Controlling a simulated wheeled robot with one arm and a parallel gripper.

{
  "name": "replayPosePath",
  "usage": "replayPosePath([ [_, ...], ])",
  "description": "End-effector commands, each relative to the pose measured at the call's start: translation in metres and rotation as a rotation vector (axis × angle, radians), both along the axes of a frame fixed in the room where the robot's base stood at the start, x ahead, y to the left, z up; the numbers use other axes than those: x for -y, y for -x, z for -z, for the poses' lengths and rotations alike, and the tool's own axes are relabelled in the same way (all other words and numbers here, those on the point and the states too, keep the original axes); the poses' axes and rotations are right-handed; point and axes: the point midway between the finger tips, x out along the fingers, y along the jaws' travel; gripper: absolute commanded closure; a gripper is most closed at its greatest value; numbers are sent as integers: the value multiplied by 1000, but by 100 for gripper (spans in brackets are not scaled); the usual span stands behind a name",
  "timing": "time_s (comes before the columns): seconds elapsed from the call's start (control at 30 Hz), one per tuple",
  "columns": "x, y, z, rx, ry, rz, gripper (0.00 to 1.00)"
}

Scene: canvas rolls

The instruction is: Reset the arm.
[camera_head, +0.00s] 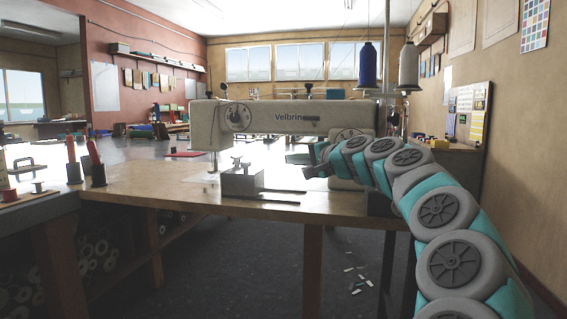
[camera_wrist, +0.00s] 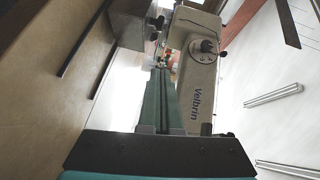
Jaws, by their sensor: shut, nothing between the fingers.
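My arm (camera_head: 437,207) rises from the lower right in the head view and bends over leftward to the sewing machine. My gripper (camera_wrist: 161,66) shows in the wrist view as teal fingers closed together, with nothing held between them. In the head view, its end is small and dark in front of the machine's right half. The white sewing machine (camera_head: 275,117), lettered "Velbrin", stands on the wooden table (camera_head: 140,185). It also shows in the wrist view (camera_wrist: 197,88), turned on its side and close beyond the fingertips. I cannot tell whether they touch it.
A metal block (camera_head: 242,184) sits on the table before the machine. A blue thread spool (camera_head: 367,66) and a white one (camera_head: 408,67) stand above its right end. Red-topped tools (camera_head: 95,165) stand at the left. Small scraps (camera_head: 358,279) lie on the floor.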

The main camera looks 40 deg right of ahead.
Motion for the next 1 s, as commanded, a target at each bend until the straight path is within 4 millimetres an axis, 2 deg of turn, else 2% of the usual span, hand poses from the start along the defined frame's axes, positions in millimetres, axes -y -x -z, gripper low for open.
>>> replayPosePath([
  [0.3,-2,5,0,-4,2,-5,100],
  [0.37,-11,3,2,-12,10,-21,100],
  [0.43,-33,0,6,-33,34,-59,100],
  [0.47,-46,-2,8,-45,48,-82,100],
  [0.57,-103,-3,20,-101,115,-184,100],
  [0.6,-131,-2,29,-130,148,-235,100],
  [0.73,-213,11,63,-232,264,-391,100],
  [0.8,-254,25,85,-292,334,-476,100],
  [0.87,-286,41,107,-347,392,-548,100],
  [0.9,-306,53,123,-387,432,-596,100],
  [1.0,-347,90,164,-487,536,-708,100],
])
